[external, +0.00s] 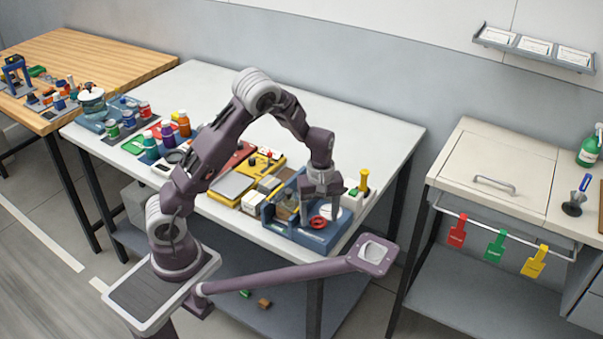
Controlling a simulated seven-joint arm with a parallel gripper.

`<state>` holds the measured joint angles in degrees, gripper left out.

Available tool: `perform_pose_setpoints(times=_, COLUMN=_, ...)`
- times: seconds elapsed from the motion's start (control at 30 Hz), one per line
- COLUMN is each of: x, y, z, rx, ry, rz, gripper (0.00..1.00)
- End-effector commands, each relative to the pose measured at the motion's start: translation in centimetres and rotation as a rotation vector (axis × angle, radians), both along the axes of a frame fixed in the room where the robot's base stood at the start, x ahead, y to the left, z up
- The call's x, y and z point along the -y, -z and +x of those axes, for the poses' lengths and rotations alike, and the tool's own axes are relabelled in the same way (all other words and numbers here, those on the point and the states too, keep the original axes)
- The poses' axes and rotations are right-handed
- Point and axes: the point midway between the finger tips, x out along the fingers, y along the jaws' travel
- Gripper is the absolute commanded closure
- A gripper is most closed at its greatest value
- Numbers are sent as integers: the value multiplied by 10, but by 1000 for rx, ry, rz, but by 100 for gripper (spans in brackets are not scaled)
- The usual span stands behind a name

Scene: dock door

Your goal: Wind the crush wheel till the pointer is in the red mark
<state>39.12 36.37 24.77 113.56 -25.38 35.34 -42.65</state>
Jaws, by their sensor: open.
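A red wheel (318,222) sits at the front of a blue device (306,238) near the right front edge of the white table. I take this red wheel to be the crush wheel. My gripper (320,205) points down over the blue device, just above and behind the red wheel. Its two fingers are apart, with nothing seen between them. Whether a finger touches the device, I cannot tell. A pale round face shows behind the wheel, partly covered by the fingers. The pointer and the red mark are too small or hidden to make out.
A white block with a yellow-handled tool (363,182) stands close on the right of the device. A yellow tray (233,200) and small boxes lie to its left. Bottles (184,125) and a pot (92,102) stand farther left. The table's back right is clear.

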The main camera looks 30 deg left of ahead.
Motion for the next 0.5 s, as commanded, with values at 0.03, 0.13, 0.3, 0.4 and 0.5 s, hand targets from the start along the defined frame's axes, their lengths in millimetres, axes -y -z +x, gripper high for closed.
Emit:
perform_pose_setpoints(times=0.03, x=0, y=5, z=-1, rx=-2, ry=-1, rz=1, gripper=35)
perform_pose_setpoints(times=0.13, x=0, y=10, z=-1, rx=-1, ry=0, rz=0, gripper=35)
perform_pose_setpoints(times=0.3, x=0, y=10, z=-1, rx=-1, ry=1, rz=-1, gripper=35)
perform_pose_setpoints(times=0.4, x=0, y=10, z=0, rx=-1, ry=1, rz=-1, gripper=48)
perform_pose_setpoints(times=0.5, x=0, y=10, z=0, rx=-1, ry=1, rz=-1, gripper=68)
